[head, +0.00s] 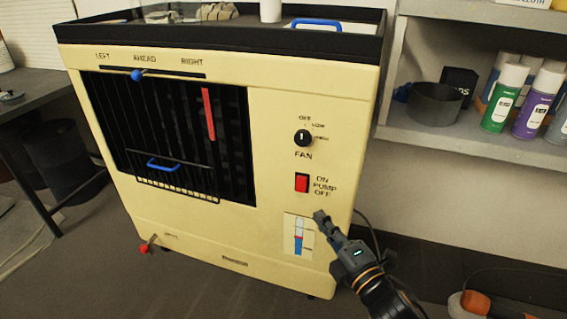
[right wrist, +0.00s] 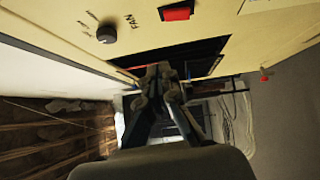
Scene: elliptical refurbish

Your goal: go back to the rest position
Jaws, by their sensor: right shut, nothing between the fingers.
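My right gripper (head: 320,216) is shut and empty in the head view, in front of the lower right of a cream cooler cabinet (head: 225,228), just below the red pump switch (head: 302,182). The level gauge (head: 298,236) is beside its fingers. In the right wrist view the shut fingers (right wrist: 158,72) point toward the cabinet's dark grille opening (right wrist: 190,58), with the red switch (right wrist: 177,13) and the fan knob (right wrist: 107,34) above. I cannot tell from the pictures whether the fingers touch the cabinet. My left gripper does not show.
A shelf (head: 470,140) at the right holds spray cans (head: 503,98) and a dark round bowl (head: 434,103). A dark table (head: 40,88) stands at the left. An orange-handled item (head: 474,302) lies at the lower right. Floor in front of the cabinet is clear.

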